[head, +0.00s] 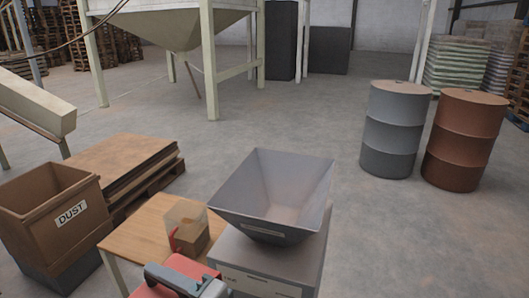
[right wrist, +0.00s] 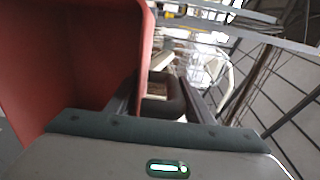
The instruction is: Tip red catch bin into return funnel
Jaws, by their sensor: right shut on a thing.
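The red catch bin (head: 180,262) is only partly in the head view, at the bottom edge, left of the grey return funnel (head: 270,195). Its red wall (right wrist: 60,60) fills the left of the right wrist view. My right gripper (head: 168,278) is shut on the bin, with its two fingers (right wrist: 160,103) reaching to the bin's side. The bin's contents are hidden. The funnel is a wide square hopper, open at the top, on a grey machine box (head: 265,265). My left gripper is not in view.
A brown bin labelled DUST (head: 70,215) stands at the left. Grey (head: 392,130) and rusty (head: 463,140) drums stand at the right, with open floor between.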

